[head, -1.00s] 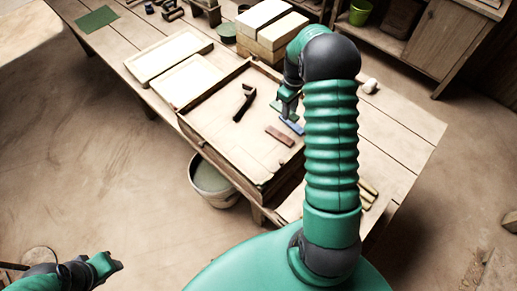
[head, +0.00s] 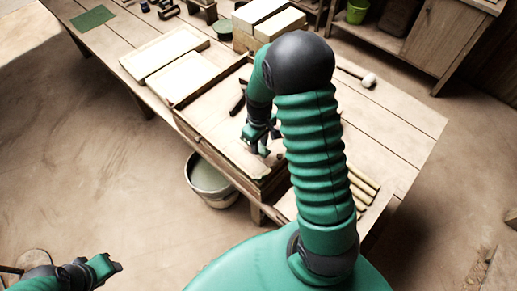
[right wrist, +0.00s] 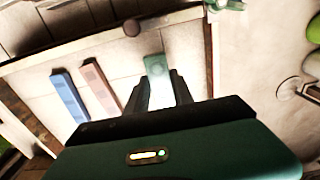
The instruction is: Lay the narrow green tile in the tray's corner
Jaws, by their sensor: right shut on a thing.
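The narrow green tile (right wrist: 158,68) sits between the fingertips of my right gripper (right wrist: 162,88), which is shut on it. In the head view my right gripper (head: 262,143) is low over the near part of the wooden tray (head: 205,118), by the near corner. In the right wrist view a blue tile (right wrist: 70,97) and a reddish-brown tile (right wrist: 100,88) lie to the left of the green one. I cannot tell whether the green tile touches the tray floor. My left gripper (head: 108,267) is at the lower left, away from the table; its jaws are unclear.
A dark tool (head: 237,103) lies in the tray. Two pale panels (head: 165,53) lie behind it, with stacked cream blocks (head: 272,38) beyond. A mallet (head: 363,77) and wooden sticks (head: 363,185) lie right of my arm. A bucket (head: 208,178) stands below the table's near edge.

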